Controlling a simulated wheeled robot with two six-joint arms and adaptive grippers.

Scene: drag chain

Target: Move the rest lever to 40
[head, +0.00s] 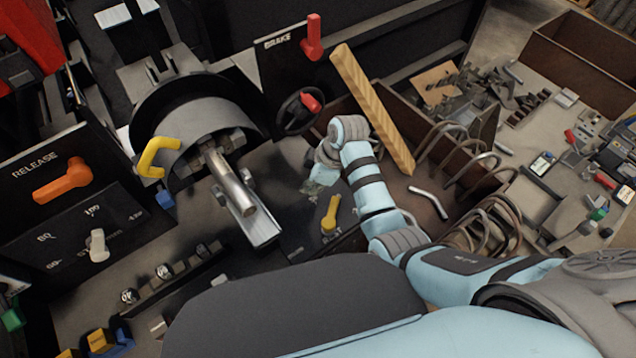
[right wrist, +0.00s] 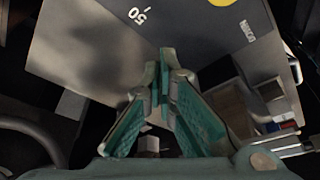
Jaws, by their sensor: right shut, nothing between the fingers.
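The rest lever (head: 330,213) is a small yellow handle near the middle of the head view, just above a partly hidden label that seems to read REST. My right gripper (head: 318,184) is above it in the picture, with a visible gap between them. In the right wrist view the green fingers of my right gripper (right wrist: 164,58) meet at the tips, shut and empty. Past them is a grey panel (right wrist: 110,50) with the mark 50. A yellow round part (right wrist: 222,3), perhaps of the lever, is cut by the top edge. The lever's scale is too small to read in the head view.
A wooden bar (head: 372,110) leans near my right arm. Curved metal hoops (head: 470,160) stand right of it. An orange RELEASE lever (head: 62,180), a red BRAKE lever (head: 312,38) and a yellow hook-shaped handle (head: 152,158) stand to the left and back.

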